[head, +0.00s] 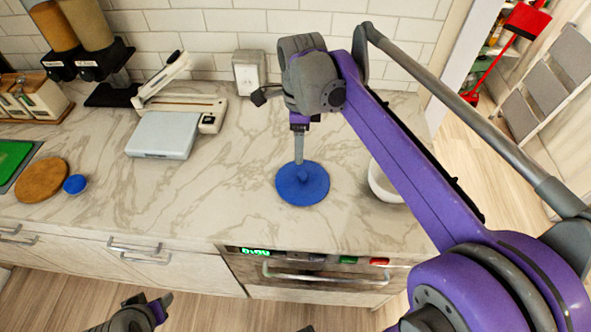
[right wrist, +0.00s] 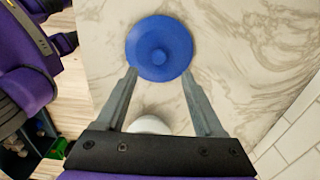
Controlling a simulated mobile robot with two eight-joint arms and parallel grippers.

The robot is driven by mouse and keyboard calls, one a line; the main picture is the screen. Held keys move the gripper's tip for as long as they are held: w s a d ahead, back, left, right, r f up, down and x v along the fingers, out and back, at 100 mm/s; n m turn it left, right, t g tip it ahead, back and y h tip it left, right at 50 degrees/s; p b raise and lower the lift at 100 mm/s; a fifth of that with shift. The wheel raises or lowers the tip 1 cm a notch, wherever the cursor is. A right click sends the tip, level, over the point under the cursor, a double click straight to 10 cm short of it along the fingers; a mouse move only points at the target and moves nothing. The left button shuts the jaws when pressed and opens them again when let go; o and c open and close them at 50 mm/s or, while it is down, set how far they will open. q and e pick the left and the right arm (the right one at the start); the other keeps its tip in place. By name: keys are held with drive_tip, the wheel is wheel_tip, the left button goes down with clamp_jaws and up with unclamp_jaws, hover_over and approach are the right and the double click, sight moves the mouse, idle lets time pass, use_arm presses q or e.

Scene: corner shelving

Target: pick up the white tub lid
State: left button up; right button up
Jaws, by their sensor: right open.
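A round blue lid with a raised knob in its middle (head: 302,184) lies flat on the marble counter; no white lid is in view. The right wrist view shows the blue lid (right wrist: 145,35) just beyond my fingertips. My right gripper (head: 299,160) points down over the lid. Its two fingers (right wrist: 158,78) are apart, with nothing held between them. A white tub (head: 381,186) stands right of the lid, partly hidden by my right arm. My left gripper (head: 150,308) is low at the bottom left, away from the counter; its fingers are unclear.
A small blue cap (head: 75,184) and a round wooden board (head: 42,180) lie at the left. The counter left of the lid is clear. An oven handle (head: 325,277) juts out below the front edge.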

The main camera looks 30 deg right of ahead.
hover_over(303, 174)
drive_tip(key=f, duration=0.4)
drive_tip(key=shift+s+a+f, duration=0.15)
drive_tip(key=shift+a+f, duration=0.1)
drive_tip(key=shift+f, duration=0.05)
drive_tip(key=shift+d+f, duration=0.2)
drive_tip(key=shift+f, duration=2.75)
clamp_jaws()
